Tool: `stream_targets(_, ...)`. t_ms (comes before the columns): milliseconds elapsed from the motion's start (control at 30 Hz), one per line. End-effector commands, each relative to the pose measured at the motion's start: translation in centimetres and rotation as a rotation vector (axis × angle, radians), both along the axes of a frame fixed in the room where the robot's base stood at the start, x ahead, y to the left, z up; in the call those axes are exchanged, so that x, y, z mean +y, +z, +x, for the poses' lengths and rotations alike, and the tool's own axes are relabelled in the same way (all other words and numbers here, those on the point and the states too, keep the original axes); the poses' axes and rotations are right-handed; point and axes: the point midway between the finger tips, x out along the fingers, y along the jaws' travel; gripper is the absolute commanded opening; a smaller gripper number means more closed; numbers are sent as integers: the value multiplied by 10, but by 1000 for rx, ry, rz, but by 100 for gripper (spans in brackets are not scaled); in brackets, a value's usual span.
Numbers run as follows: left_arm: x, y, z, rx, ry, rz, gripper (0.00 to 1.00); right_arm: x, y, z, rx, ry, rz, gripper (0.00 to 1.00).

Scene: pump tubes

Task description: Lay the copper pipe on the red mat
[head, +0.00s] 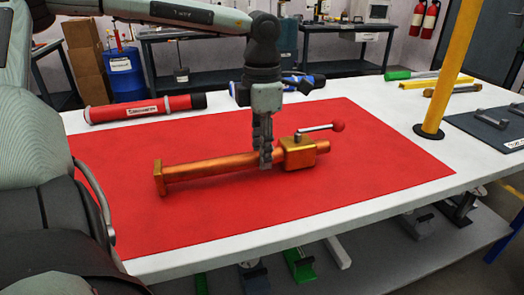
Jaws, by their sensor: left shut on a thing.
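The copper pipe (215,166) shows in the head view over the middle of the red mat (330,205). It has a square flange at its left end and a brass valve block with a red-knobbed lever at its right end. My left gripper (265,160) points straight down and is shut on the pipe just left of the valve block. The pipe lies level, low over the mat; I cannot tell whether it touches it. My right gripper is not in view.
A blue tool (305,82) is partly hidden behind my left gripper. A yellow post (448,75) stands at the mat's right edge. A dark tray (490,125) with grey parts lies at the right.

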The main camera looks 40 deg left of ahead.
Motion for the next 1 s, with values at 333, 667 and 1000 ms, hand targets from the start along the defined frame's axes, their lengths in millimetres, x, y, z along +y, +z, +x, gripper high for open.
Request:
stream_targets(333, 0, -6, 1, -5, -1, 1, 0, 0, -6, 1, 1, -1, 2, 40)
stream_targets(667, 0, -7, 0, -2, 0, 0, 50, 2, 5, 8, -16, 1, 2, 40)
stream_targets(1000, 0, 0, 1, -5, 0, 1, 50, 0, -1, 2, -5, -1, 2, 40)
